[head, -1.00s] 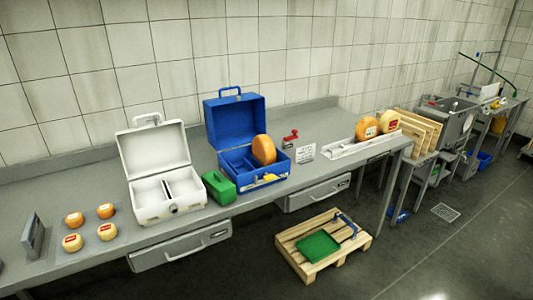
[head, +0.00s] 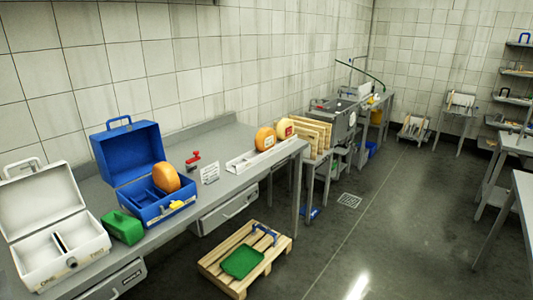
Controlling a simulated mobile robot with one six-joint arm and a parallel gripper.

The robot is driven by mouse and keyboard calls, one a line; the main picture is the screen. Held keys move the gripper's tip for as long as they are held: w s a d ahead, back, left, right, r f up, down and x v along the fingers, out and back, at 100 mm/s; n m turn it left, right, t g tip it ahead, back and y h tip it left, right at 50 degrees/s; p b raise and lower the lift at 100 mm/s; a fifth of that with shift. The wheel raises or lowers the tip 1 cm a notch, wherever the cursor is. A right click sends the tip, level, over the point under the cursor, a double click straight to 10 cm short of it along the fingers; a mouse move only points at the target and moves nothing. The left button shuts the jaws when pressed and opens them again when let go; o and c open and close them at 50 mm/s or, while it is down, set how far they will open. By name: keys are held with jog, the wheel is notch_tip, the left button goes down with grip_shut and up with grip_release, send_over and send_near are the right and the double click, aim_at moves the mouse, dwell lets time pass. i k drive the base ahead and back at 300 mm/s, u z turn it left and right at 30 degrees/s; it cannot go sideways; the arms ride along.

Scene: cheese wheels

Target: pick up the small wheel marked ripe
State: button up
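No small wheel with a readable ripe mark shows in the head view. An orange wheel (head: 265,139) and a yellower wheel with a red label (head: 284,129) stand upright side by side at the right end of the long bench. The writing on their labels is too small to read. A plain orange wheel (head: 166,178) stands upright in the open blue box (head: 128,153). My gripper is not in view.
A pallet (head: 222,278) with a green tray (head: 243,262) lies on the floor.

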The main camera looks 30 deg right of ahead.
aim_at(165, 178)
jog(key=u, duration=1.1)
jog(key=i, duration=0.5)
jog(key=z, duration=0.25)
